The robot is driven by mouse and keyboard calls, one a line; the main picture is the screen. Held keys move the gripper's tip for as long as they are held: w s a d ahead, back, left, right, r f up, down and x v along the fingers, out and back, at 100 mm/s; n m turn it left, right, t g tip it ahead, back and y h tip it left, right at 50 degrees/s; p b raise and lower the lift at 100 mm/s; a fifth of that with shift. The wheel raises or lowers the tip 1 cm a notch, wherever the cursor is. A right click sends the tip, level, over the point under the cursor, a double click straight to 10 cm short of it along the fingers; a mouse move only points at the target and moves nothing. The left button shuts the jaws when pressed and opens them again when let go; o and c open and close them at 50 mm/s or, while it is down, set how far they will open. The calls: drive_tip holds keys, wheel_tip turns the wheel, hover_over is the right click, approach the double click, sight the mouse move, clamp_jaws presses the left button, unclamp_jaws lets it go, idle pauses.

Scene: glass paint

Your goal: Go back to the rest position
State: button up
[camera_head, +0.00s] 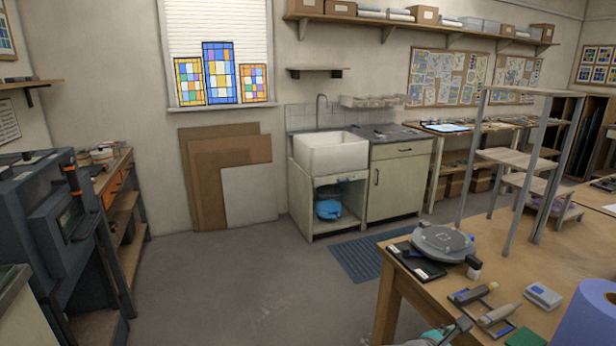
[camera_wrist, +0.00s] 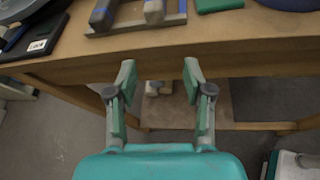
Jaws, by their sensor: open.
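My gripper (camera_wrist: 158,78) is open in the wrist view, with its two fingers spread apart and nothing between them. It hangs in front of the front edge of the wooden table (camera_wrist: 225,57). In the head view only a small part of my gripper and arm shows at the bottom edge, beside the wooden table (camera_head: 390,297); the fingertips are hard to make out there.
On the table stand a grey round turntable (camera_head: 443,241), a tool rack (camera_head: 497,314), a small white box (camera_head: 543,296), a green pad (camera_head: 526,337) and a blue roll (camera_head: 590,318). A wooden shelf stand (camera_head: 526,184) rises behind. The grey floor (camera_head: 230,285) at left is clear.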

drive_tip(key=s+a+f+m+t+y, duration=0.1)
drive_tip(key=s+a+f+t+y, duration=0.1)
drive_tip(key=s+f, duration=0.3)
drive_tip(key=s+a+f+m+t+y, duration=0.1)
drive_tip(key=s+a+f, duration=0.1)
drive_tip(key=f, duration=0.5)
drive_tip(key=s+a+f+m+t+y, duration=0.1)
drive_tip(key=s+a+f+m+y, duration=0.15)
drive_tip(key=s, duration=0.45)
drive_tip(key=s+a+f+m+t+y, duration=0.1)
drive_tip(key=s+a+f+m+y, duration=0.2)
drive_tip(key=s, duration=0.4)
drive_tip(key=s+a+r+m+t+y, duration=0.1)
drive_tip(key=s+a+r+m, duration=0.1)
drive_tip(key=s, duration=0.6)
drive_tip(key=s+a+r+m+t+y, duration=0.1)
drive_tip(key=s+r+m, duration=0.3)
drive_tip(key=s+m, duration=0.3)
drive_tip(key=s+a+r+m+t+y, duration=0.1)
drive_tip(key=s+r+m, duration=0.3)
drive_tip(key=s, duration=0.4)
drive_tip(key=shift+s+a+m, duration=0.4)
drive_tip(key=shift+a+m, duration=0.15)
drive_tip(key=shift+a, duration=0.25)
drive_tip(key=shift+r, duration=0.1)
